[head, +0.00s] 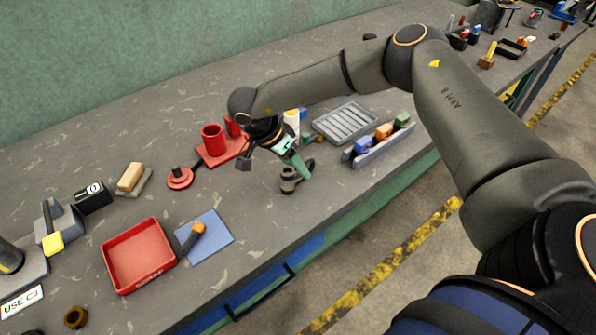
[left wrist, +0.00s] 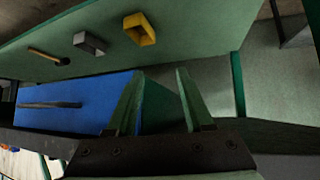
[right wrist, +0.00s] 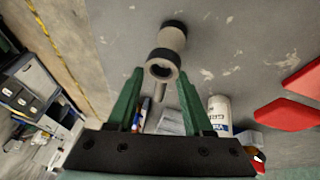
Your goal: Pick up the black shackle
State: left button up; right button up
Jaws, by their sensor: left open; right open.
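A dark grey and black piece (head: 288,181) lies on the grey bench near its front edge in the head view. It may be the black shackle, but its shape is not clear. In the right wrist view the piece (right wrist: 166,52) shows as a short grey cylinder with black ends and a thin pin. My right gripper (head: 302,168) has green fingers and hangs just above and beside it. In the right wrist view the right gripper (right wrist: 157,85) is open, with the piece beyond its fingertips. My left gripper (left wrist: 158,80) is open and empty, outside the head view.
A red tray (head: 175,262) and a blue mat (head: 218,243) lie left on the bench. A red holder (head: 222,155), a grey slotted tray (head: 345,124) and a rack of coloured items (head: 365,155) stand close to the right gripper. Bare bench lies left of the piece.

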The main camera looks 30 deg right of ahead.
jog(key=shift+d+f, duration=0.15)
jog(key=shift+f, duration=0.15)
jog(key=shift+c, duration=0.4)
grip_shut()
jog(key=shift+r, duration=0.1)
dwell(0.7)
